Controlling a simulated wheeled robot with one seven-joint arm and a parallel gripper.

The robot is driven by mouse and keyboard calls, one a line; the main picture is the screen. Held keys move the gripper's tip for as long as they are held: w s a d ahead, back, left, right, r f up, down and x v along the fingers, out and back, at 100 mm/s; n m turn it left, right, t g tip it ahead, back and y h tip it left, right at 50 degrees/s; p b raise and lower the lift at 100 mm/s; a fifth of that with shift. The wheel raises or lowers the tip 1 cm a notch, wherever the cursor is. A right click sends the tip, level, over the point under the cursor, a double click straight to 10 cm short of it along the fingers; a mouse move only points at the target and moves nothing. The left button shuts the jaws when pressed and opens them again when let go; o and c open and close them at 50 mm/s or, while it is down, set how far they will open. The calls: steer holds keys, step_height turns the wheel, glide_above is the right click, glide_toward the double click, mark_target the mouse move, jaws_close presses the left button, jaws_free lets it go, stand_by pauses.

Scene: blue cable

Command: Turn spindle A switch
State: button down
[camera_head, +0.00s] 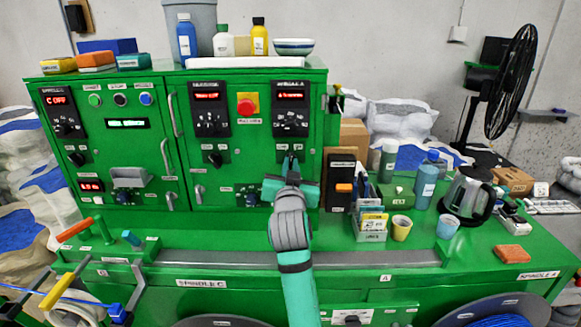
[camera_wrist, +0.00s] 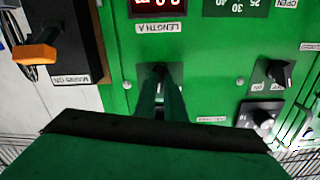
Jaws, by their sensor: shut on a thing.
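The spindle A panel (camera_head: 291,106) is on the right of the green cabinet, with a red-lit display at its top. Below it, my gripper (camera_head: 290,163) reaches the cabinet face. In the wrist view my gripper (camera_wrist: 161,90) has its two dark fingers shut on a small black rotary switch (camera_wrist: 157,70), of which only the top shows. The fingers cover most of the switch, so its pointer cannot be read. The gripper body hides what lies below it in the wrist view.
Another black switch (camera_wrist: 273,74) and a knob (camera_wrist: 263,120) sit to the right in the wrist view. An orange-handled switch box (camera_head: 341,182) stands close right of my gripper. A red emergency button (camera_head: 246,105) is left of the panel. Cups and bottles crowd the bench's right.

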steer(key=shift+a+r+n, duration=0.1)
steer(key=shift+a+n, duration=0.05)
steer(key=shift+n, duration=3.75)
steer(key=c, duration=1.8)
jaws_free()
steer(key=shift+c, duration=0.2)
steer(key=s, duration=1.1)
